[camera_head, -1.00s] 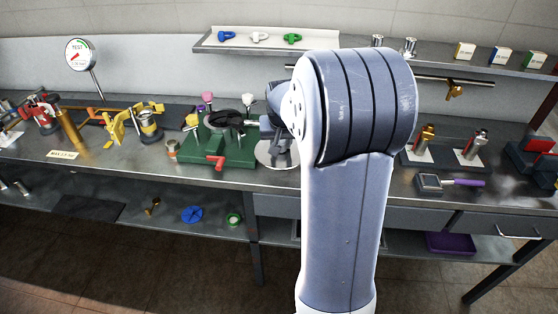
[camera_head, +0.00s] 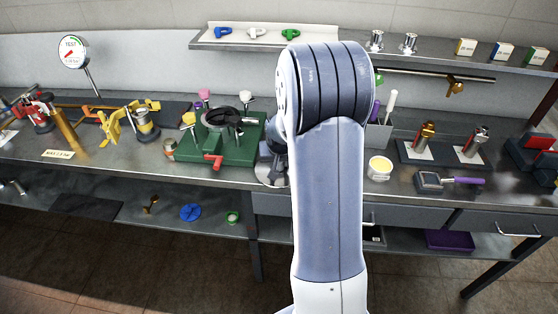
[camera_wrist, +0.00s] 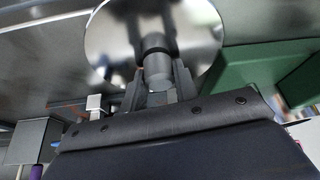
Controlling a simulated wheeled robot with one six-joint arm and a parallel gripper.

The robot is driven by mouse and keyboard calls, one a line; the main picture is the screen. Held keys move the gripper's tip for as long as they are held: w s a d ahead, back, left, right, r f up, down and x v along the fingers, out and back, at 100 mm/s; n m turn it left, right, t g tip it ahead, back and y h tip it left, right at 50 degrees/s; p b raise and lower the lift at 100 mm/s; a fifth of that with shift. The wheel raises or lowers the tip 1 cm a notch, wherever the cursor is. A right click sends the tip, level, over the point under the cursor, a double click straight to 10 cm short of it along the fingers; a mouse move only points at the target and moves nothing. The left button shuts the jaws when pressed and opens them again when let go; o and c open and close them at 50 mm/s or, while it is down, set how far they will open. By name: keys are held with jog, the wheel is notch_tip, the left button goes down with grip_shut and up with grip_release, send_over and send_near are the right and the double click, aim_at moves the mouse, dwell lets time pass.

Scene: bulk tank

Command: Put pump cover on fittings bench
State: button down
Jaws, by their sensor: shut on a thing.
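The pump cover looks to be the shiny round metal disc (camera_wrist: 190,28) with a grey knob at its middle, in the wrist view. My gripper (camera_wrist: 158,85) is shut on this knob, one finger at each side. In the head view part of the disc (camera_head: 265,174) shows left of my arm, close over or on the bench; I cannot tell whether it touches. My arm hides the rest of it. The long grey metal bench (camera_head: 330,187), apparently the fittings bench, runs across the head view.
A green fixture (camera_head: 235,150) with a red handle stands just left of the disc. A shelf (camera_head: 430,57) hangs above.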

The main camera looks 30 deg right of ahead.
jog(key=shift+f, duration=0.15)
jog(key=c, duration=1.1)
grip_release()
jog(key=v, duration=1.2)
jog(key=shift+b, duration=0.3)
